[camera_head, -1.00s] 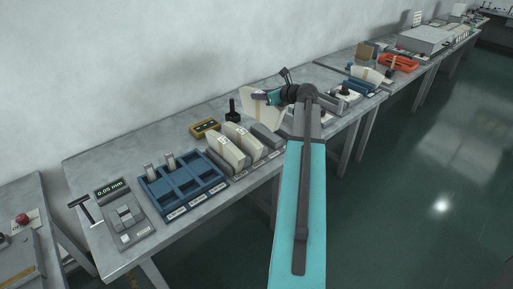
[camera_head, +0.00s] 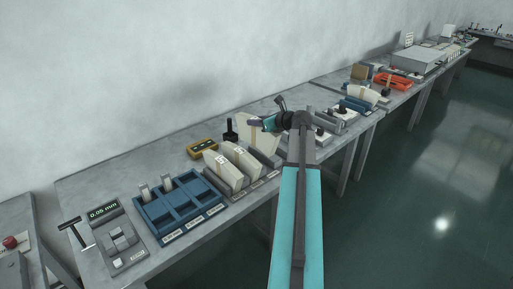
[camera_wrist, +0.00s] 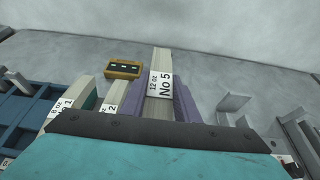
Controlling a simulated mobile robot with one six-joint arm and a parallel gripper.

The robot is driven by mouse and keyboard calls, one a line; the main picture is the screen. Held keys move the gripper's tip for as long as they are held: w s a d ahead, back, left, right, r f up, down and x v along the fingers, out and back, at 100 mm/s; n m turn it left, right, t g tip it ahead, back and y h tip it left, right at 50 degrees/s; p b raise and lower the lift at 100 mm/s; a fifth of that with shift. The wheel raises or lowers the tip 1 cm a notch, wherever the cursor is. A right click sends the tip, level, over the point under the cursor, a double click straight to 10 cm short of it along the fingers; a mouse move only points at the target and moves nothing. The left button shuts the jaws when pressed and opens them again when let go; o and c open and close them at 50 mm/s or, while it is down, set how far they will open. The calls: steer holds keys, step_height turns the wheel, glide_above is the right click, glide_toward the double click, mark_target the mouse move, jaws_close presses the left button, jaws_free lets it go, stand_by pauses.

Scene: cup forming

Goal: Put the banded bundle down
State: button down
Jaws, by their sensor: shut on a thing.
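My gripper (camera_head: 258,122) is shut on a cream, fan-shaped banded bundle (camera_head: 263,138). In the wrist view the bundle (camera_wrist: 160,62) stands between the two purple fingers, with a white label reading "12 oz No 5". The bundle is upright at the right end of a grey rack (camera_head: 262,184), over or in its right-hand slot. I cannot tell whether it touches the slot floor. Two other banded bundles (camera_head: 222,168) and (camera_head: 243,158) stand in the rack to its left. The wrist view also shows these neighbours, partly hidden by my gripper body.
A blue compartment tray (camera_head: 180,208) lies left of the rack. A yellow box (camera_head: 202,148) and a black-handled tool (camera_head: 230,131) are behind the rack. A gauge reading 0.05 mm (camera_head: 103,212) is far left. More fixtures (camera_head: 325,130) stand to the right.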

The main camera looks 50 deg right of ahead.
mark_target(277, 140)
steer(key=shift+f+p, duration=0.3)
steer(key=shift+f, duration=2.15)
steer(key=shift+f+p, duration=0.3)
steer(key=shift+f, duration=1.6)
steer(key=c, duration=1.4)
jaws_free()
steer(key=shift+f, duration=0.15)
steer(key=shift+o, duration=0.2)
steer(key=b+v, duration=0.2)
steer(key=v, duration=1)
steer(key=shift+s, duration=0.1)
